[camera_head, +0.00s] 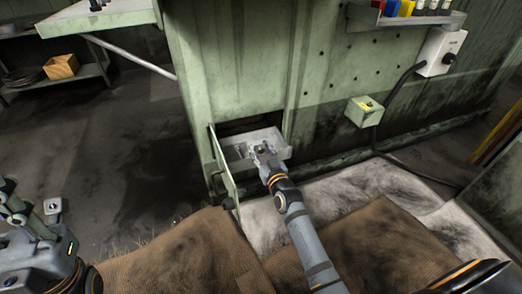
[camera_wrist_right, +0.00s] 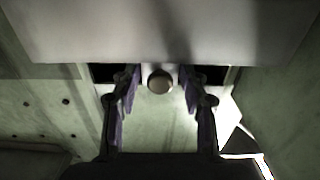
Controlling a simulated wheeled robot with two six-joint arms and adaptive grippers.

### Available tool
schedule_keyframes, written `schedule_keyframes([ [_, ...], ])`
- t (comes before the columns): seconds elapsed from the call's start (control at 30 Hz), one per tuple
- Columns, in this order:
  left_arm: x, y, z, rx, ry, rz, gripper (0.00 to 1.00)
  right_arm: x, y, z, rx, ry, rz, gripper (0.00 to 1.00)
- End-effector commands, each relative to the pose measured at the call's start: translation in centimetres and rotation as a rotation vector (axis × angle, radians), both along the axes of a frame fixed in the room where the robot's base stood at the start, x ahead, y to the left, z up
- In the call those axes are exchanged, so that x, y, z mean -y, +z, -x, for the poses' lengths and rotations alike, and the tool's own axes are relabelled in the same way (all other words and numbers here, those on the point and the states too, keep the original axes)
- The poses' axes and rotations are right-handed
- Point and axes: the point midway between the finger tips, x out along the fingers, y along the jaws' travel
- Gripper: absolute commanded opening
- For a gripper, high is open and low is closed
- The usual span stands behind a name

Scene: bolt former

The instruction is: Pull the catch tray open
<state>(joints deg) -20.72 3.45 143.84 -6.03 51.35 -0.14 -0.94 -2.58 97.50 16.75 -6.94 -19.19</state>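The catch tray (camera_head: 236,153) is a grey metal tray in the low opening of the green machine, its front edge at the mouth of the opening. My right gripper (camera_head: 262,148) is at the tray's front. In the right wrist view a round knob (camera_wrist_right: 160,80) sits below a pale, flat panel (camera_wrist_right: 150,30). The right gripper (camera_wrist_right: 160,97) also shows there, its fingers open on either side of the knob, with gaps visible. My left gripper (camera_head: 32,207) is at the far left, away from the tray; its finger opening is unclear.
A narrow green door (camera_head: 224,170) stands open at the left of the opening. Brown matting (camera_head: 180,255) and pale sheets (camera_head: 390,185) cover the floor in front. A green control box (camera_head: 364,111) and a black cable (camera_head: 400,85) are to the right. Grey floor at left is clear.

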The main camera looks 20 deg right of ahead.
Motion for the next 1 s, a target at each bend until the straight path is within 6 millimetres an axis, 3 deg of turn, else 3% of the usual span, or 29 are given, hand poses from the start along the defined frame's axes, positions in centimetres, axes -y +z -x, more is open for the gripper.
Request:
schedule_keyframes([
  [0.17, 0.0, 0.0, -0.1, -0.001, 0.001, 0.001, 0.19, 0.0, -0.1, 0.9, -0.001, 0.0, -0.001, 0.44],
  [0.6, 0.0, 0.0, 0.0, -0.001, 0.0, 0.001, 0.19, 0.4, -0.1, 10.6, -0.003, 0.0, -0.001, 0.44],
  [0.8, 0.0, 0.0, 0.0, -0.001, 0.0, 0.0, 0.19, 0.4, 0.0, 12.0, 0.0, 0.0, -0.001, 0.44],
  [1.0, 0.0, 0.0, 0.0, -0.001, 0.0, 0.001, 0.19, 0.4, 0.0, 12.0, 0.0, -0.001, 0.001, 0.44],
])
